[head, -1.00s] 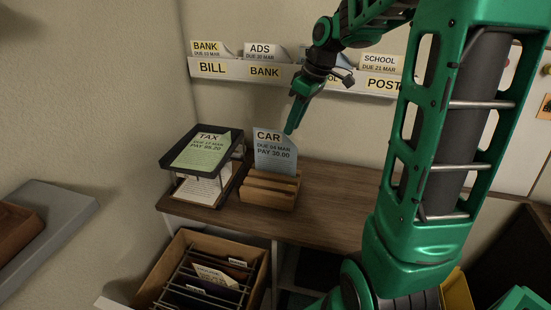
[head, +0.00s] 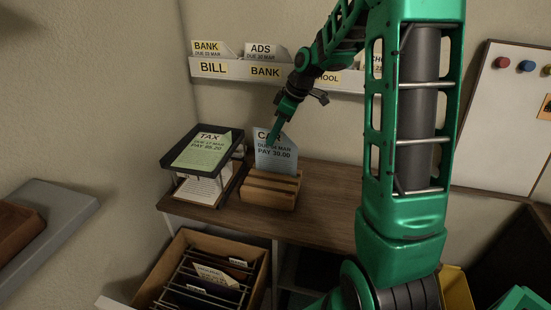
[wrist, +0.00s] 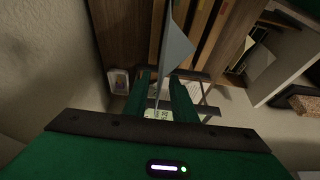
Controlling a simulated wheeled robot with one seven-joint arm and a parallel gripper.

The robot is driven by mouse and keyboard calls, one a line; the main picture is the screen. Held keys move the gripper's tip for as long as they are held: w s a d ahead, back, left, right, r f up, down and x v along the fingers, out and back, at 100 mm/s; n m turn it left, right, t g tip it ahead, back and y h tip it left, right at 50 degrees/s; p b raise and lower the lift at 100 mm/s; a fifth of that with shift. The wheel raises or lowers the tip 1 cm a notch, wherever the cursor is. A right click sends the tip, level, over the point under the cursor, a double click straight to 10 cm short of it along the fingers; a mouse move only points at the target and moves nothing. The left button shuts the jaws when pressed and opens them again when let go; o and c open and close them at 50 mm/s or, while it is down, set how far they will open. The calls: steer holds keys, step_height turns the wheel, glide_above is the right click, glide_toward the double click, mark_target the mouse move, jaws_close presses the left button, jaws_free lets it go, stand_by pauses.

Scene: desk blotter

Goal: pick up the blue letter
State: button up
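The blue letter (head: 275,158), marked CAR, stands upright in a slotted wooden holder (head: 270,190) on the desk. My gripper (head: 271,140) is at the letter's upper left part and hides some of its print. In the wrist view, the blue-grey letter (wrist: 176,48) shows nearly edge-on, reaching into the gap between the fingers of my gripper (wrist: 163,74). The fingers are apart, with space around the letter. I cannot tell if either finger touches it.
A black two-tier tray (head: 235,147) with a green TAX letter (head: 202,150) stands just left of the holder. A wall rack (head: 240,70) with several letters is behind. A wooden file box (head: 258,285) sits below. The desk (head: 325,200) right of the holder is clear.

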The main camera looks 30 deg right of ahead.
steer(key=x, duration=0.3)
steer(key=shift+f, duration=0.15)
jaws_close()
step_height(320, 180, up, 10)
steer(key=shift+r, duration=0.1)
stand_by(0.5)
